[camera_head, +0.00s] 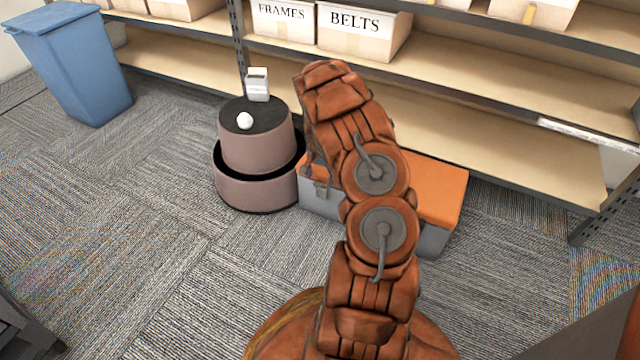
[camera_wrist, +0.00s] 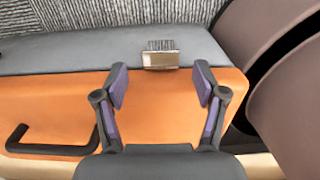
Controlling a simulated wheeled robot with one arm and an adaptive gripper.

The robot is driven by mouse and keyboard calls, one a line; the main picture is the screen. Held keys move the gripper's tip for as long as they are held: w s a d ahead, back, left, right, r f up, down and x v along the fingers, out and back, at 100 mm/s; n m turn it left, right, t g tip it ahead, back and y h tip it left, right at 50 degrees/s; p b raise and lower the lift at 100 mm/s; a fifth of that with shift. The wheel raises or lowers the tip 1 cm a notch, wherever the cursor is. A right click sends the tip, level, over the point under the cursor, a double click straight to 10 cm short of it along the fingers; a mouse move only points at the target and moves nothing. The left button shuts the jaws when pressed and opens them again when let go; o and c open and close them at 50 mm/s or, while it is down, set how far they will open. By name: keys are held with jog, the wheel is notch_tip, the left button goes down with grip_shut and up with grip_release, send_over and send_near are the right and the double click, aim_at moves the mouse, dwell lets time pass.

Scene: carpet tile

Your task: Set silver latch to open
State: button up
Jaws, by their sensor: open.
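The silver latch (camera_wrist: 160,58) sits at the edge between the orange lid (camera_wrist: 160,100) and the grey body (camera_wrist: 60,52) of a box, in the wrist view. A dark ribbed part shows at the latch's upper end. I cannot tell whether the latch is open or closed. My gripper (camera_wrist: 161,84) is open and empty, its two fingers spread over the lid just below the latch in the picture, apart from it. In the head view the box's orange lid (camera_head: 440,190) shows behind my arm, which hides much of the box and most of my gripper.
A round two-tier brown stand (camera_head: 255,150) is close at the box's left, with a white ball (camera_head: 244,121) and a small white object (camera_head: 257,84) on top. Shelving (camera_head: 470,130) runs behind. A blue bin (camera_head: 80,70) is at far left. The carpet in front is clear.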

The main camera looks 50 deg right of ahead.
aim_at(320, 192)
notch_tip(320, 192, down, 2)
jog(key=shift+f, duration=0.15)
grip_shut()
dwell(0.7)
